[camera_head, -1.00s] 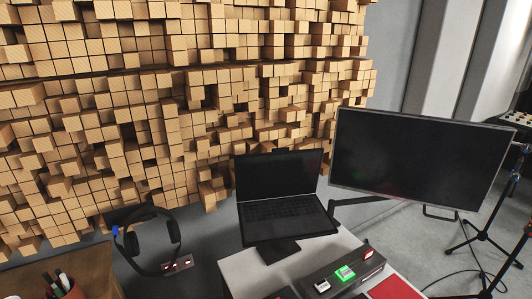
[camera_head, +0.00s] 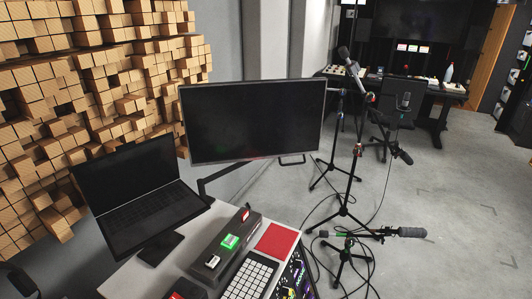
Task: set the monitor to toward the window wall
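The monitor (camera_head: 254,118) is a wide black screen in a thin grey frame. It is held on a dark support arm (camera_head: 222,180) beside the desk, right of the laptop, with its screen facing my camera. A small dark loop handle (camera_head: 292,160) shows below its lower right edge. The screen is blank. My gripper is not in view. No window shows in this view, so I cannot tell which wall is the window wall.
A laptop (camera_head: 140,195) stands on a stand on the desk (camera_head: 128,283). A button box (camera_head: 225,250) and a white keypad (camera_head: 249,278) lie there. Microphone stands (camera_head: 347,185) and cables occupy the floor right of the monitor. Wooden blocks (camera_head: 80,95) cover the left wall. Open floor (camera_head: 460,200) lies right.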

